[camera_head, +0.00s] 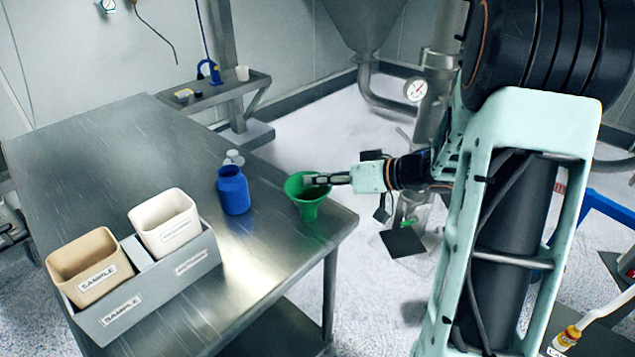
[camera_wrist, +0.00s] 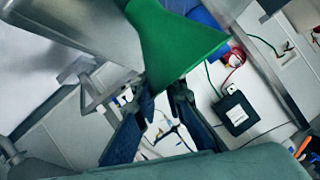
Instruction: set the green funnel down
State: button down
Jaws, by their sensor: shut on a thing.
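The green funnel (camera_head: 308,196) is held upright, wide mouth up, by my gripper (camera_head: 318,180) near the right end of the steel table (camera_head: 120,140). In the head view the gripper reaches in from the right at the funnel's rim. I cannot tell whether the funnel's spout touches the table top. In the wrist view the funnel (camera_wrist: 170,45) is at the top centre, at the tips of my gripper's dark fingers (camera_wrist: 162,95), which are shut on its edge.
A blue bottle (camera_head: 233,190) stands left of the funnel, with small whitish caps (camera_head: 234,157) behind it. A grey holder (camera_head: 190,262) with a tan bin (camera_head: 85,262) and a white bin (camera_head: 163,221) sits at the front left. The table's back left is clear.

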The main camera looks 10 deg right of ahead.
jog(key=c, duration=2)
grip_release()
jog(key=shift+f, duration=0.1)
jog(key=p+v, duration=0.2)
jog(key=v, duration=1)
